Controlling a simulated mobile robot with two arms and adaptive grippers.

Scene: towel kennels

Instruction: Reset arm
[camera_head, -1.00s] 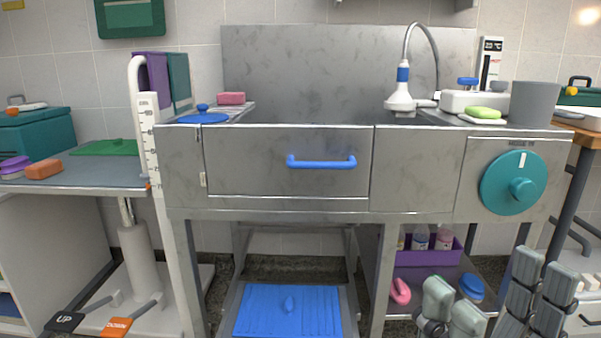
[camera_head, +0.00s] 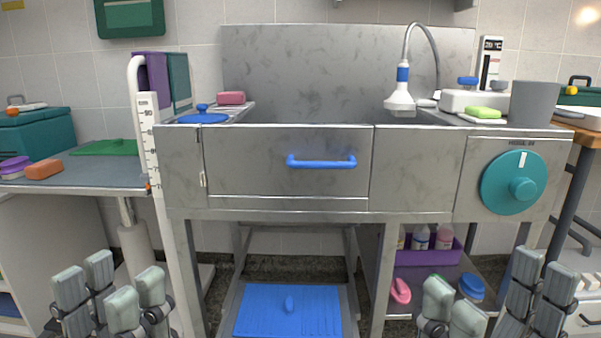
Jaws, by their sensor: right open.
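My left gripper (camera_head: 112,298) shows its grey-padded fingers at the bottom left, in front of the lift column. Nothing shows between them, but I cannot tell how far apart they are. My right gripper (camera_head: 494,306) is at the bottom right, in front of the lower shelf. Its grey-padded fingers are spread apart and empty. Neither gripper is seen touching anything. The wrists and most of both arms are below the picture.
A steel sink unit with a blue drawer handle (camera_head: 321,162) and a teal round knob (camera_head: 513,183) stands ahead. A blue mat (camera_head: 288,309) lies low between its legs. A purple bin (camera_head: 427,254) sits on the lower shelf. A grey-topped table (camera_head: 100,170) is at left.

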